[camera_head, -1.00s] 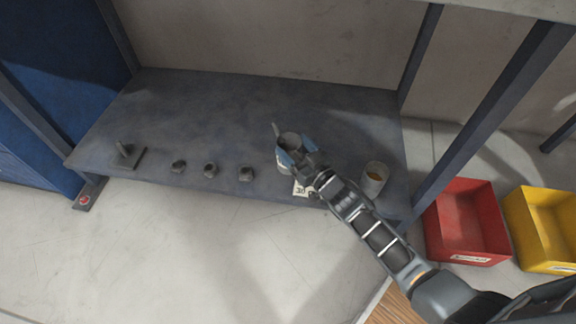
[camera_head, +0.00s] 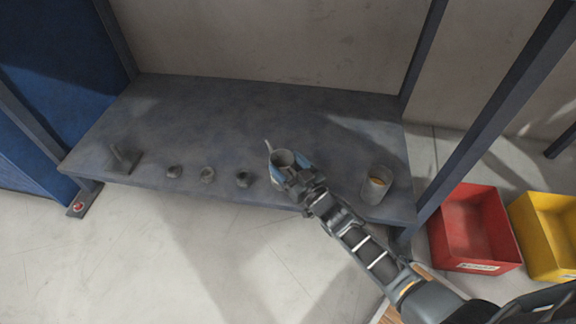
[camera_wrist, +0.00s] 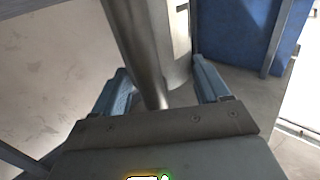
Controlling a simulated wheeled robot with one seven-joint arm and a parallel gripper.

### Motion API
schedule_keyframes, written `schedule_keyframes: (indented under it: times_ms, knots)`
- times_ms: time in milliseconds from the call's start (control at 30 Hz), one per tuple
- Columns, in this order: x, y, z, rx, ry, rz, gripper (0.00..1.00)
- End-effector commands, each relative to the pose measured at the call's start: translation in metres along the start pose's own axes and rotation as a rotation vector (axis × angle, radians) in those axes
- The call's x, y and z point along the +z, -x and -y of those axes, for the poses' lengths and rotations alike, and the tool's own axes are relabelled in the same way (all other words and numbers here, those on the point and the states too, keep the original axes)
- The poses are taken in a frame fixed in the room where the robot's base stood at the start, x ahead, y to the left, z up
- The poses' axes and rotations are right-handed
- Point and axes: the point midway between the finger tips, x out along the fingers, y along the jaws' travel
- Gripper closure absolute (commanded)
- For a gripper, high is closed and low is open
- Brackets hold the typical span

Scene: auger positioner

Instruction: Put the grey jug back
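The grey jug (camera_head: 283,158) is a round metal vessel with a thin spout pointing up and left. In the head view it is at the end of my arm, near the front edge of the grey shelf (camera_head: 240,110). My gripper (camera_head: 290,168) is around it, with blue fingers at its sides. In the wrist view the jug's metal body (camera_wrist: 150,40) rises between the two fingers of my gripper (camera_wrist: 165,90). Whether its bottom touches the shelf cannot be told; the gripper hides part of it.
Several small dark parts, including a nut (camera_head: 207,175), and a plate with a peg (camera_head: 122,158) line the front left. A red bin (camera_head: 470,225) and a yellow bin (camera_head: 548,230) stand right. The shelf's back is clear.

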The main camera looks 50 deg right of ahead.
Motion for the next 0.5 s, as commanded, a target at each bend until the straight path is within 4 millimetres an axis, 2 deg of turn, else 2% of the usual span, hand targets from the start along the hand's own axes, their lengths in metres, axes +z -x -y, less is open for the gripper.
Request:
schedule_keyframes:
  times_ms: [33,233,500]
  knots:
    - [0.0002,0.0002,0.0000,0.000,0.000,0.001,0.20]
    - [0.0002,0.0003,0.0001,0.000,0.000,0.001,0.01]
    - [-0.0011,0.0002,0.0001,0.000,0.000,0.001,0.00]
